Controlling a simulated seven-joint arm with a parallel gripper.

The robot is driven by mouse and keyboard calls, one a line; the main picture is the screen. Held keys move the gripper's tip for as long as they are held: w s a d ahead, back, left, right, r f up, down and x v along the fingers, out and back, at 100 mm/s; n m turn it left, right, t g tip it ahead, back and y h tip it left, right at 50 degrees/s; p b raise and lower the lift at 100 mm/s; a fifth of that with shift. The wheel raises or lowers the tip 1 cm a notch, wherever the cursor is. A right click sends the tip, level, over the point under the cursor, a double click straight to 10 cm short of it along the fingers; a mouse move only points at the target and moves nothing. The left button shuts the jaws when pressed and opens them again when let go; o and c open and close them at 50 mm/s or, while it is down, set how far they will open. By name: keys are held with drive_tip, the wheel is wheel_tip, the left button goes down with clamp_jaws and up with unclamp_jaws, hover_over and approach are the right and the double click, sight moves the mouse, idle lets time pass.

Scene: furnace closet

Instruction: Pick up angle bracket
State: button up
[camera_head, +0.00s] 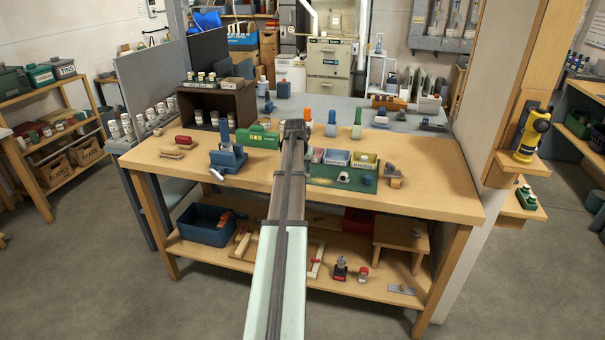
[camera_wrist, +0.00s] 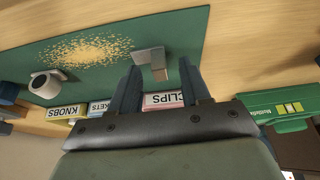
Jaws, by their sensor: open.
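In the wrist view the angle bracket (camera_wrist: 153,60), a small grey L-shaped piece, stands on a green surface (camera_wrist: 195,32). My gripper (camera_wrist: 158,66) is open, with its two dark fingers on either side of the bracket's near part. The gap between them looks empty, and I cannot tell whether either finger touches the bracket. In the head view my arm reaches over the workbench and its end (camera_head: 295,128) hides the fingers and the bracket.
Labelled bins, including clips (camera_wrist: 163,99) and knobs (camera_wrist: 66,112), stand close to the fingers. A green case (camera_wrist: 288,110) is at the right.

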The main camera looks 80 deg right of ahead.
clamp_jaws()
idle(0.3)
